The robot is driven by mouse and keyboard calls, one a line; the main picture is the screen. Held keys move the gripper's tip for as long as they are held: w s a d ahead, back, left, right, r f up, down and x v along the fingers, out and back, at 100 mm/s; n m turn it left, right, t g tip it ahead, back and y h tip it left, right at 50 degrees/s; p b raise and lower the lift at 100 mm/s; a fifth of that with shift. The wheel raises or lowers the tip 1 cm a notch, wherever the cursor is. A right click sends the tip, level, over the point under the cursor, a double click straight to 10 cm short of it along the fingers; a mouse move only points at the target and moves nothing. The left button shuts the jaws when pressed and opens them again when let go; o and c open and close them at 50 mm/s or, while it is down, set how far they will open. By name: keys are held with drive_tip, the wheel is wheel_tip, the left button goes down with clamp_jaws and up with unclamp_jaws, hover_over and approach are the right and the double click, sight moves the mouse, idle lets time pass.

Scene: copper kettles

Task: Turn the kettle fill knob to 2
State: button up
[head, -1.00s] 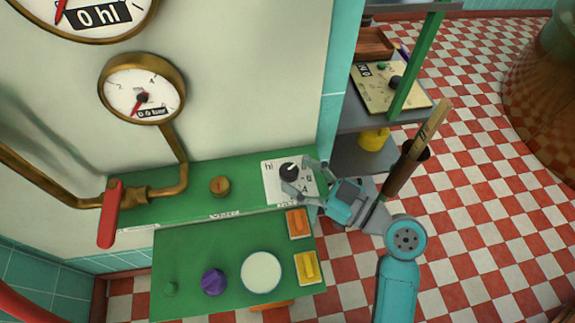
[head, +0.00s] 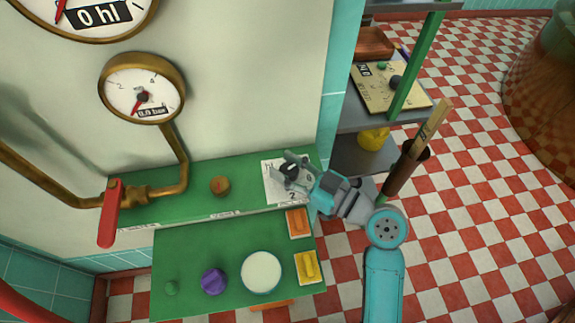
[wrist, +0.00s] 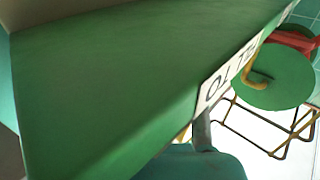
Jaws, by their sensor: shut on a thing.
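The fill knob (head: 288,171) is a small dark dial on a white plate (head: 270,190) marked "hl", at the right end of the green upper panel. In the head view my gripper (head: 291,171) is shut on the knob, with its fingers on either side. The fingers hide most of the knob and its pointer, so I cannot read its setting. One digit shows at the plate's lower edge.
The lower green panel holds a purple knob (head: 214,281), a white disc (head: 261,271), an orange switch (head: 298,222) and a yellow switch (head: 307,266). A brass knob (head: 220,186) and a red lever (head: 110,213) are left. A brown holder (head: 405,170) stands close right of my arm.

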drive_tip(key=shift+m+t+h, duration=0.4)
drive_tip(key=shift+t, duration=0.1)
drive_tip(key=shift+m+t+h, duration=1.5)
drive_tip(key=shift+t, duration=0.3)
drive_tip(key=shift+m+t+h, duration=1.2)
drive_tip(key=shift+m+h, duration=0.1)
drive_tip(key=shift+h, duration=0.3)
drive_tip(key=shift+m+t+h, duration=0.8)
drive_tip(key=shift+m+h, duration=0.7)
drive_tip(key=shift+h, duration=0.7)
drive_tip(key=shift+w+h, duration=0.1)
drive_tip(key=shift+h, duration=0.2)
drive_tip(key=m+h, duration=0.2)
drive_tip(key=h, duration=0.2)
drive_tip(key=m+h, duration=0.3)
drive_tip(key=shift+h, duration=0.4)
drive_tip(key=shift+d+m+g+h, duration=0.15)
drive_tip(key=shift+m+g+h, duration=0.55)
drive_tip(key=shift+m+h, duration=0.75)
drive_tip(key=shift+d+m+g+h, duration=0.1)
drive_tip(key=shift+m+g+h, duration=0.75)
drive_tip(key=shift+h, duration=1)
drive_tip(key=shift+f+m, duration=0.1)
drive_tip(key=shift+m, duration=0.2)
drive_tip(key=o, duration=1.2)
drive_tip(key=shift+c, duration=0.2)
